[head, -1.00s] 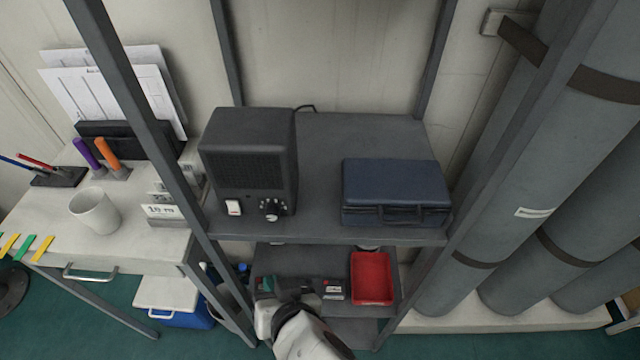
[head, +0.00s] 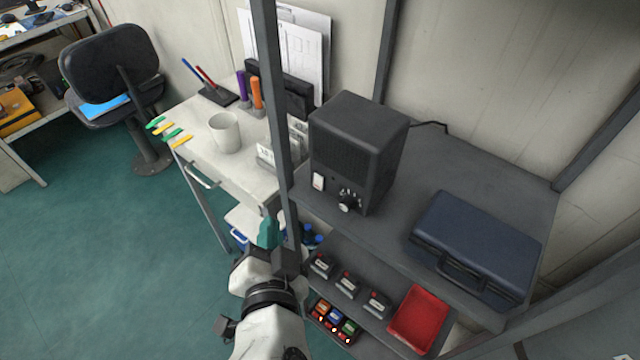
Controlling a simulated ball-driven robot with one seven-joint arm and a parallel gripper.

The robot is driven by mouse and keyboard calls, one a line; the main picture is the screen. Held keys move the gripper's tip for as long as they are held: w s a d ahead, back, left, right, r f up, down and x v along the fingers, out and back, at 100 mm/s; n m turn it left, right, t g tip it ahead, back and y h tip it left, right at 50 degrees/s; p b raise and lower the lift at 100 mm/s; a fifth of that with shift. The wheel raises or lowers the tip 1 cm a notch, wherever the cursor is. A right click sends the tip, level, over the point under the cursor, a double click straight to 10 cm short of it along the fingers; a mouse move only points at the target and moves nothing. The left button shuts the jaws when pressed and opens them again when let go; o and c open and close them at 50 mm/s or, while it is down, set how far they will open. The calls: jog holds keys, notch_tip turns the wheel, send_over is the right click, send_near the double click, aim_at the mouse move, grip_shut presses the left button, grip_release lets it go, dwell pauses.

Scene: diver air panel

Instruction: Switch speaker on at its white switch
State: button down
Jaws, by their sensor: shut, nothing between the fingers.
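The speaker (head: 352,145) is a dark grey box with a grille, standing on the upper shelf. Its white switch (head: 318,181) is low on the left of its front face, beside a dark knob (head: 347,201). I cannot tell the switch position at this size. My gripper (head: 270,234) is shut and empty, with teal fingertips. In the picture it lies below and left of the switch, apart from the speaker, near the rack's front post.
The rack's grey post (head: 275,90) stands just left of the speaker. A navy case (head: 480,245) lies on the upper shelf (head: 465,170) to the right. Below are a red tray (head: 420,320) and small devices. A desk with a white mug (head: 225,132) stands left.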

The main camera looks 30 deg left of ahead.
aim_at(310, 200)
jog(key=shift+w+d+f+p, duration=0.15)
jog(key=shift+w+p, duration=0.1)
jog(key=shift+w, duration=1.15)
jog(key=shift+w+d+f+p, duration=0.1)
jog(key=shift+w+f+p, duration=0.15)
jog(key=shift+w, duration=1.15)
jog(key=shift+w+d+f+p, duration=0.1)
jog(key=shift+w+p, duration=0.15)
jog(key=shift+w, duration=1.15)
jog(key=shift+w, duration=0.4)
jog(key=shift+w, duration=0.3)
jog(key=shift+s+f, duration=0.1)
jog(key=shift+s+b, duration=0.3)
jog(key=shift+s, duration=0.35)
jog(key=shift+s+a+r+b, duration=0.1)
jog(key=shift+s+r+b, duration=0.1)
jog(key=shift+s, duration=0.6)
jog(key=shift+s+a+r+b, duration=0.1)
jog(key=shift+s+b, duration=0.05)
jog(key=shift+s, duration=0.7)
jog(key=shift+s+r+b, duration=0.15)
jog(key=shift+s+b, duration=0.05)
jog(key=shift+s, duration=0.6)
